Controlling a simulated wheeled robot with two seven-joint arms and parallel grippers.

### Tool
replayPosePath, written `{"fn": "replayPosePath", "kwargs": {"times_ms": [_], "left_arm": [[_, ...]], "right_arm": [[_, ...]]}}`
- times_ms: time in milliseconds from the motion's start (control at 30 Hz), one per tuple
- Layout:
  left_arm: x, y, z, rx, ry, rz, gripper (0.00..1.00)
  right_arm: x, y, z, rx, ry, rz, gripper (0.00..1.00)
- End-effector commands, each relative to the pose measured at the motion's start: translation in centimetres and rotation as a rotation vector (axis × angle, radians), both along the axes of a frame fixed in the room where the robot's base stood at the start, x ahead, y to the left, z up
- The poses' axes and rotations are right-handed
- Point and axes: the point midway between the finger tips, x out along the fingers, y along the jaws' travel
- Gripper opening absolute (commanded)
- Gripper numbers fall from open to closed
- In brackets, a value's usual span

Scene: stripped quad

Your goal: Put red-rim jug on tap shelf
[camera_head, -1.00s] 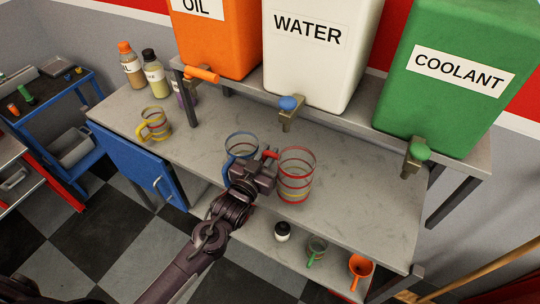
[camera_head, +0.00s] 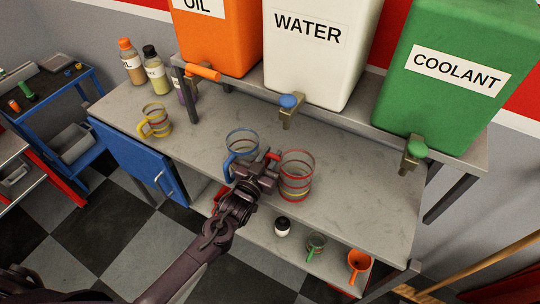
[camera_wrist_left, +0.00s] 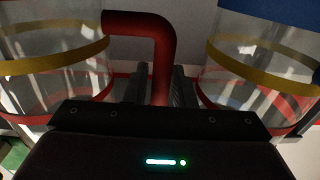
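The red-rim jug (camera_head: 297,178), clear with coloured bands, is upright over the grey bench top at centre in the head view. I cannot tell whether its base touches the bench. My left gripper (camera_head: 266,163) is at its left side, on the red handle. In the left wrist view, the red handle (camera_wrist_left: 161,60) runs down between my fingers (camera_wrist_left: 162,88), which close on it; the jug's wall (camera_wrist_left: 60,72) is at left. The tap shelf is not labelled; a raised grey shelf (camera_head: 372,121) carries the tanks, with taps at its front edge. My right gripper is not in view.
A blue-rim jug (camera_head: 242,142) stands close behind and left of my gripper. A yellow-handled jug (camera_head: 156,121) and bottles (camera_head: 155,72) stand further left. The water tap (camera_head: 289,106) and coolant tap (camera_head: 413,155) hang above the bench. The bench's right part is clear.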

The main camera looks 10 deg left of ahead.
Motion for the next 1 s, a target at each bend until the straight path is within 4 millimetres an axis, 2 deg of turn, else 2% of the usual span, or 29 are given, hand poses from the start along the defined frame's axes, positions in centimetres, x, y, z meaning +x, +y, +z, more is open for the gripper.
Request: {"fn": "replayPosePath", "kwargs": {"times_ms": [267, 367, 700, 833, 1000], "left_arm": [[-0.4, 0.1, 0.1, 0.0, 0.001, 0.0, 0.23], [-1.8, 0.6, 0.0, 0.002, 0.002, 0.0, 0.23], [-8.7, 2.5, -0.1, 0.002, 0.004, 0.0, 0.23], [-10.4, 3.0, 0.0, 0.001, 0.002, 0.0, 0.23], [-11.5, 3.3, 0.2, 0.001, 0.0, -0.001, 0.23]], "right_arm": [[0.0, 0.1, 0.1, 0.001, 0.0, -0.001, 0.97], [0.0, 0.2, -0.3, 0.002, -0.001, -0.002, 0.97], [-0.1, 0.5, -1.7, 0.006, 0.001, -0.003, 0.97], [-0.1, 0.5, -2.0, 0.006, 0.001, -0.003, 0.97], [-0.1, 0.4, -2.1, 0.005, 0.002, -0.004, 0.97]]}}
